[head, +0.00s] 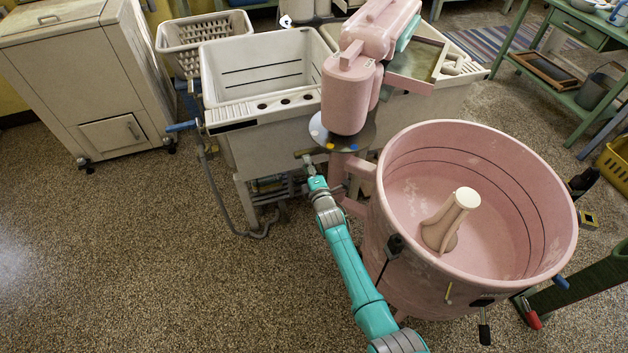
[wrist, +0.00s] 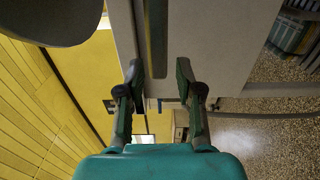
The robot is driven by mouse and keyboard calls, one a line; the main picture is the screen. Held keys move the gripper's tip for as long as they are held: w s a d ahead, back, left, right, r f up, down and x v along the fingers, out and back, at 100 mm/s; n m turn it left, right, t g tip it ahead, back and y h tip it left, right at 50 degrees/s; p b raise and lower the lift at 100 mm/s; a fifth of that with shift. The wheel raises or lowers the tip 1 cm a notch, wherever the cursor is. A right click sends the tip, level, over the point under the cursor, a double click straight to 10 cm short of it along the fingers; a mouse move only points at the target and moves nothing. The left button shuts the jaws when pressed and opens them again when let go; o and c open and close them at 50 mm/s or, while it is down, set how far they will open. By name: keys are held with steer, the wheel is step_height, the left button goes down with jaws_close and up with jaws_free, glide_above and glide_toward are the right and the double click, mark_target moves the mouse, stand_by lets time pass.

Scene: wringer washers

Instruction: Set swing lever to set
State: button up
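The pink wringer washer has a round tub (head: 470,140) at right and a pink wringer head (head: 350,95) on a post. A grey disc (head: 352,137) with blue and orange marks sits under the head. A short olive bar (head: 303,153), probably the swing lever, sticks out left below the disc. My gripper (head: 309,164) is right at this bar. In the wrist view, my gripper (wrist: 158,74) is open, and a narrow olive strip (wrist: 157,40), likely the same bar, runs between and beyond its fingertips. Contact cannot be told. No lever setting is readable.
A pale double washtub (head: 270,134) stands close behind my gripper, with a laundry basket (head: 205,38) beyond it. A beige cabinet (head: 85,75) stands at far left. A green table (head: 575,35) is at far right. The speckled floor at left is clear.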

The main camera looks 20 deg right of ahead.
steer(key=s, duration=0.7)
steer(key=shift+s, duration=0.15)
stand_by(0.3)
steer(key=s+f+m+g, duration=0.2)
steer(key=s+m, duration=0.7)
steer(key=s, duration=2.3)
steer(key=s+r+m, duration=0.4)
steer(key=s+r, duration=0.5)
steer(key=s, duration=0.2)
steer(key=s+r+m+g, duration=0.1)
steer(key=s+r+m, duration=0.4)
steer(key=s+r, duration=0.4)
steer(key=s, duration=0.3)
steer(key=shift+s+a, duration=0.15)
steer(key=shift+a, duration=0.25)
